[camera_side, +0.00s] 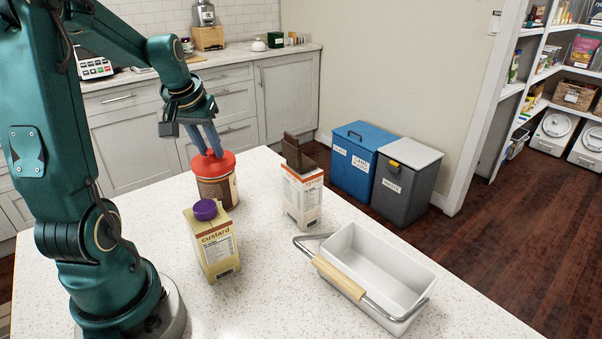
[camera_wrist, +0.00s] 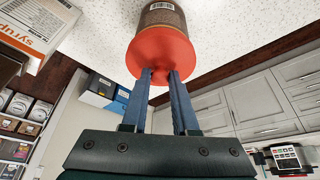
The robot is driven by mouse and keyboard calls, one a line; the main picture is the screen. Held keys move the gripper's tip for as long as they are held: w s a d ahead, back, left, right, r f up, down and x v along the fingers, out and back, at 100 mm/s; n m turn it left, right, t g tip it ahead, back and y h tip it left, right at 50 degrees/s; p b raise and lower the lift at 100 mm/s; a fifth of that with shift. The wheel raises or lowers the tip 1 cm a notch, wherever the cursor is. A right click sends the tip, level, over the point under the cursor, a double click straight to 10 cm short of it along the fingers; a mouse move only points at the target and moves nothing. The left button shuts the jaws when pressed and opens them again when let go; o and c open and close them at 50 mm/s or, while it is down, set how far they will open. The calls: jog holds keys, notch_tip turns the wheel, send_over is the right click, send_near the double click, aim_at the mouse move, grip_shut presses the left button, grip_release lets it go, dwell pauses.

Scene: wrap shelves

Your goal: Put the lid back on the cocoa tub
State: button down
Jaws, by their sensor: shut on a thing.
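The cocoa tub (camera_side: 218,188) is a brown, labelled cylinder standing on the speckled counter. Its red lid (camera_side: 213,165) is at the top of the tub, and no gap shows between them in the side view. My gripper (camera_side: 212,154) reaches down from above and is shut on the lid's small knob. In the wrist view the blue fingers (camera_wrist: 160,76) meet at the knob of the red lid (camera_wrist: 161,53), with the brown tub (camera_wrist: 163,17) behind it. I cannot tell whether the lid is fully seated; the rim contact is hidden.
A custard carton (camera_side: 214,246) with a purple cap stands close in front of the tub. A syrup carton (camera_side: 302,197) with a raised brown top stands to the right. A white basket (camera_side: 412,268) with a wooden-grip handle is at the front right. The counter between them is clear.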

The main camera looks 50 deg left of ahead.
dwell(0.3)
jog(key=shift+c, duration=0.6)
grip_release()
jog(key=shift+r, duration=3.5)
